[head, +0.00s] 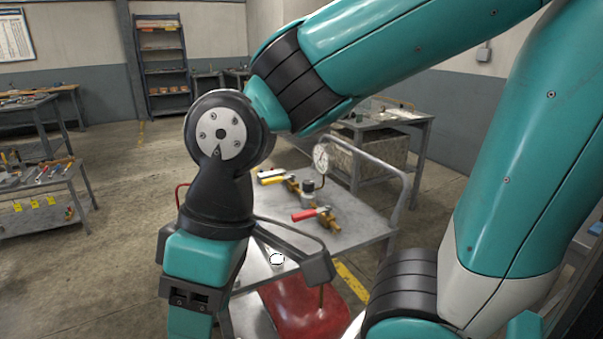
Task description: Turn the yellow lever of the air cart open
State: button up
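The air cart (365,232) stands in front of me, with a grey top, a bent-tube handle and a red tank (305,308) below. A yellow lever (272,181) sits on brass fittings on its top and points left. A red lever (303,215) is on a nearer brass valve (326,219). Another red piece lies just behind the yellow lever. A round gauge (320,157) stands up behind the fittings. My arm hangs down left of the cart top and covers part of the cart.
A tool bench (38,180) stands at the left. A blue shelf (162,62) stands at the back wall. Another worktable (390,124) is behind the cart. The floor between the left bench and the cart is clear.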

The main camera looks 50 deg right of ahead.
aim_at(270, 181)
jog(key=z, duration=1.05)
jog(key=k, duration=0.5)
jog(key=z, duration=0.4)
jog(key=i, duration=1.4)
jog(key=u, duration=0.65)
